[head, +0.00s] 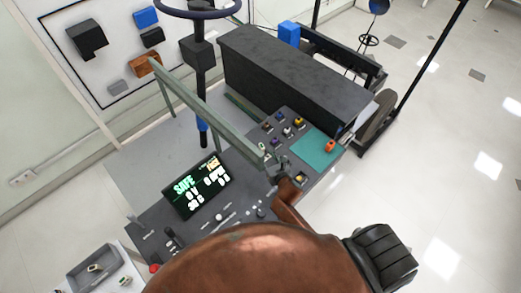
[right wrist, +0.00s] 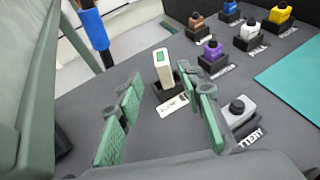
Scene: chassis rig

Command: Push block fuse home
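The block fuse, a white upright block with a green square near its top (right wrist: 162,64), stands in a black socket (right wrist: 166,90) on the dark panel. It also shows small in the head view (head: 262,146). How deep it sits is hard to tell, but much of its body shows above the socket. My right gripper (right wrist: 168,92) is open, with its green-padded fingers apart on the near side of the fuse and nothing between the pads. In the head view the right gripper (head: 279,166) is over the panel, close to the fuse. My left gripper is not in view.
Several coloured plugs, including a purple one (right wrist: 211,52), stand beyond the fuse. A green-grey bar (head: 205,106) crosses left of the panel. A lit display (head: 200,184) and a grey tray (head: 72,276) are farther left.

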